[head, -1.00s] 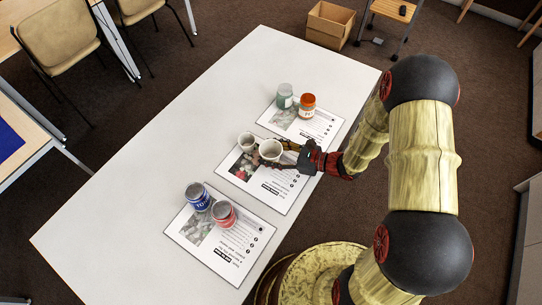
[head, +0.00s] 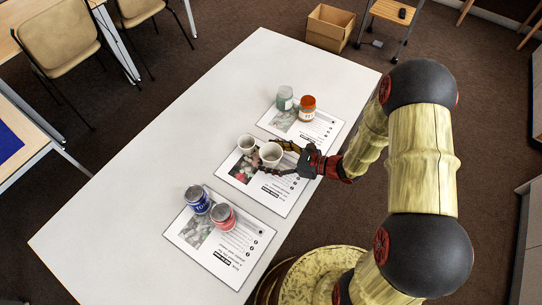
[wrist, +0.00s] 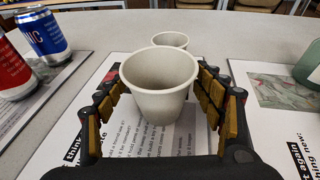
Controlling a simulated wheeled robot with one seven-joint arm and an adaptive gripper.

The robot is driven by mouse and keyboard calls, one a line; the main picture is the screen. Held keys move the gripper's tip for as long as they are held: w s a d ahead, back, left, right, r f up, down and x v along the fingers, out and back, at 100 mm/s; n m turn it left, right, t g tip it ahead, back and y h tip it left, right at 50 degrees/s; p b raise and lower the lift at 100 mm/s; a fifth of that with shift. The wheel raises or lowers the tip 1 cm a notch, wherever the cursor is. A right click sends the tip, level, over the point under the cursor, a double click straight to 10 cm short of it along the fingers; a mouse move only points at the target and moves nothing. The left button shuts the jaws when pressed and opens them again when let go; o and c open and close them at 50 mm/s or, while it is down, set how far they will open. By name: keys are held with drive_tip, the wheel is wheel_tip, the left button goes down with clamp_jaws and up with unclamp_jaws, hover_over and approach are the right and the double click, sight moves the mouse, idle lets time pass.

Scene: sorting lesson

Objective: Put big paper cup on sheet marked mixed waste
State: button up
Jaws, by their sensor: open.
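The big paper cup (head: 271,154), white and upright, stands on the middle sheet (head: 276,199). A smaller white cup (head: 246,145) stands just beyond it on the same sheet. My gripper (head: 269,157) is open at table height, with its fingers on either side of the big cup. In the wrist view the big cup (wrist: 160,88) is between the fingers, with gaps to both sides. The smaller cup (wrist: 171,40) is partly hidden behind it. The middle sheet has a picture and text; I cannot read its title.
On the near-left sheet (head: 238,262) stand a blue can (head: 198,199) and a red can (head: 222,216). On the far sheet (head: 325,130) stand a greenish jar (head: 285,98) and an orange-lidded jar (head: 307,109). The table's left part (head: 130,195) is bare.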

drive_tip(key=shift+r, duration=0.1)
drive_tip(key=shift+d+r, duration=0.15)
drive_tip(key=shift+d, duration=0.05)
drive_tip(key=p+v, duration=0.3)
drive_tip(key=v, duration=0.8)
drive_tip(key=shift+s+d+r+p, duration=0.15)
drive_tip(key=shift+p, duration=0.15)
drive_tip(key=s+a+r+n+g+h, duration=0.2)
drive_tip(key=s+r+n+g, duration=0.15)
drive_tip(key=r+n, duration=0.3)
drive_tip(key=s+a+r+n+g+h, duration=0.2)
drive_tip(key=s+r+n+g, duration=0.15)
drive_tip(key=r+n, duration=0.3)
drive_tip(key=s+d+r+n+t+h, duration=0.3)
drive_tip(key=s+d+r+n+h, duration=0.1)
drive_tip(key=r, duration=0.4)
drive_tip(key=s+d+r+n+t+h, duration=0.3)
drive_tip(key=s+d+r+n+h, duration=0.1)
drive_tip(key=r, duration=0.4)
drive_tip(key=shift+r+n+h, duration=0.25)
drive_tip(key=shift+n+h, duration=0.25)
drive_tip(key=shift+n, duration=0.7)
drive_tip(key=shift+d, duration=0.1)
